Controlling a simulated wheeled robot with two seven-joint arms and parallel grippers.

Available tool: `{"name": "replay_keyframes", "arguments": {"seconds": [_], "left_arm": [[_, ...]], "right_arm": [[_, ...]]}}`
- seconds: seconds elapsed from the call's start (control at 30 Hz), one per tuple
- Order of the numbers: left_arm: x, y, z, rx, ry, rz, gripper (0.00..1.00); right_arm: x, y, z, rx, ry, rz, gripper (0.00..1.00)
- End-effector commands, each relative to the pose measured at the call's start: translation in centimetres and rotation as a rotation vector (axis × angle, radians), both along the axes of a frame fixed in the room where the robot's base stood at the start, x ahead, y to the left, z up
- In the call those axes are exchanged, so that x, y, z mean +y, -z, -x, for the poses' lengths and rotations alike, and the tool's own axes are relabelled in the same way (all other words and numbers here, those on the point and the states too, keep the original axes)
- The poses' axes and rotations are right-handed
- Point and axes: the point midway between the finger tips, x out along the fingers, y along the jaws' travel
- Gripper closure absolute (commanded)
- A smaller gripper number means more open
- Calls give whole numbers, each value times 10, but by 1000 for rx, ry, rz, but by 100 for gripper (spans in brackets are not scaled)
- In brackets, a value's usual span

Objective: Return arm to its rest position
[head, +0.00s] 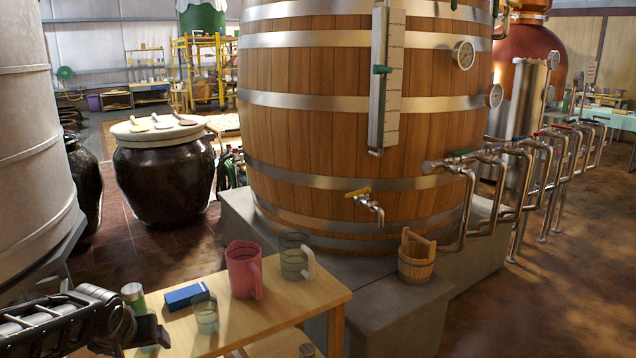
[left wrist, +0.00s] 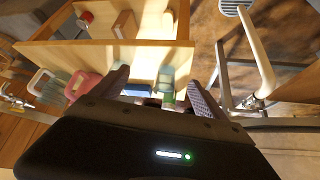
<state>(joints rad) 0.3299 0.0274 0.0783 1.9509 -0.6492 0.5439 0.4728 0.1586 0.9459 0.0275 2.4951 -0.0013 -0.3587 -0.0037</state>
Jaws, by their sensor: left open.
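My left gripper (head: 135,335) is at the lower left of the head view, beside the near left end of a wooden table (head: 318,288). In the left wrist view its two fingers (left wrist: 160,88) stand apart with nothing held between them. My right gripper is in neither view.
The table bears a blue box (head: 185,296), a greenish cup (head: 205,314), a pink jug (head: 243,270) and a grey-green jug (head: 294,256). A wooden bucket (head: 416,266) stands on a grey plinth. A large barrel (head: 330,140) and dark jar (head: 165,182) stand behind.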

Motion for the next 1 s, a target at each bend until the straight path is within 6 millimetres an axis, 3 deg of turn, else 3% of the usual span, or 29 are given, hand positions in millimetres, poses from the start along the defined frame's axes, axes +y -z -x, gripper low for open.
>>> {"name": "replay_keyframes", "arguments": {"seconds": [0.13, 0.27, 0.47, 0.57, 0.67, 0.8, 1.0], "left_arm": [[-19, 8, -11, -54, 61, 29, 16], [-45, 32, -18, -80, 121, 74, 16], [-99, 91, -19, -86, 202, 165, 16], [-134, 132, -9, -70, 236, 222, 16], [-178, 187, 16, -25, 262, 290, 16], [-236, 262, 76, 80, 273, 368, 16], [-285, 326, 167, 255, 273, 427, 16]], "right_arm": [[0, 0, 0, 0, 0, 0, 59], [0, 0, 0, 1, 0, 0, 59], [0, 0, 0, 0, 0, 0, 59], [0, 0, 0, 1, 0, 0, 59], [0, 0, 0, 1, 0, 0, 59], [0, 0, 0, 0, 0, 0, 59], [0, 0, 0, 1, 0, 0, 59]]}}
